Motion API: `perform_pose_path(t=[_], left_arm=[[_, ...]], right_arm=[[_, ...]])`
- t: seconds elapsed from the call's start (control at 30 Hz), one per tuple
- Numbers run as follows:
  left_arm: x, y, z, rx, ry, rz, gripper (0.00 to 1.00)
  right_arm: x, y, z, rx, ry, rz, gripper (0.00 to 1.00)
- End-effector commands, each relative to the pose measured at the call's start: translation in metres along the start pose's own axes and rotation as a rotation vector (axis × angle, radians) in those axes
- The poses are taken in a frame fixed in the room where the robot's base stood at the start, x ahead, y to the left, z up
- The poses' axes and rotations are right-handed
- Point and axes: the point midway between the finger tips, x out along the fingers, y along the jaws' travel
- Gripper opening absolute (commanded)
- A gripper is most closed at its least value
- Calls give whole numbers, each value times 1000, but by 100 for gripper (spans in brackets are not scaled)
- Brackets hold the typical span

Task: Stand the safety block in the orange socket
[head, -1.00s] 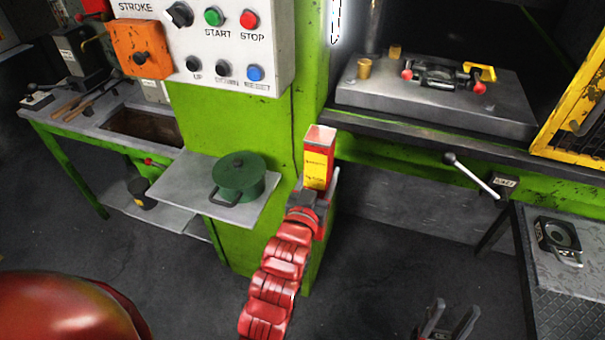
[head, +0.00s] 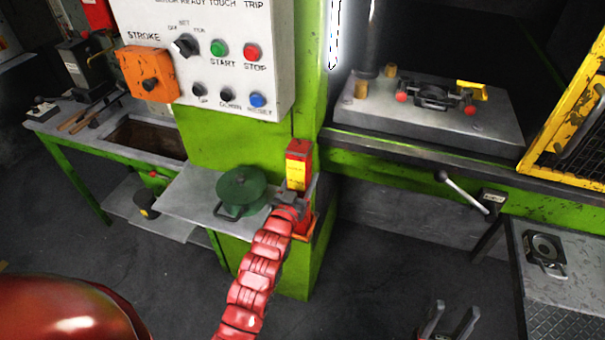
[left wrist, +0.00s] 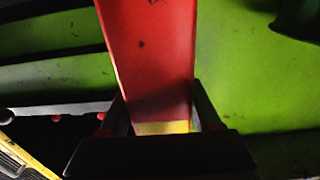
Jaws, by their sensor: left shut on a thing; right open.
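The safety block (head: 298,168) is a red bar with a yellow label, held roughly upright in front of the green press column. My left gripper (head: 291,203) is shut on its lower part. In the left wrist view the red block (left wrist: 150,50) stands between the two dark fingers (left wrist: 165,125), with a yellow strip low on it. An orange-red piece (head: 303,222) shows just below the gripper; I cannot tell whether it is the orange socket or whether the block touches it. My right gripper (head: 449,325) is open and empty at the bottom edge.
A green pot (head: 241,190) stands on a grey shelf (head: 180,198) close left of the block. The control panel (head: 225,60) and an orange box (head: 148,74) are above. The press die plate (head: 440,125), a lever (head: 462,192) and a yellow guard (head: 565,115) lie right.

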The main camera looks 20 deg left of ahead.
Motion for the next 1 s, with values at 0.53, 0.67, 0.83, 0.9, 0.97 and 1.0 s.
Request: perform_pose_path(t=[0.53,0.67,0.83,0.9,0.97,1.0], left_arm=[[0,1,0,1,7,1,95],[0,1,1,1,6,1,95],[0,1,-2,1,5,1,95],[-3,0,0,1,5,1,95],[-9,0,1,1,6,1,95],[-15,0,1,1,6,1,95]], right_arm=[[-2,0,0,0,0,0,50],[-2,0,0,0,0,0,50],[0,0,0,0,0,0,50],[-2,0,0,0,0,0,50],[-5,0,1,0,0,0,50],[-7,0,1,0,0,0,50]])
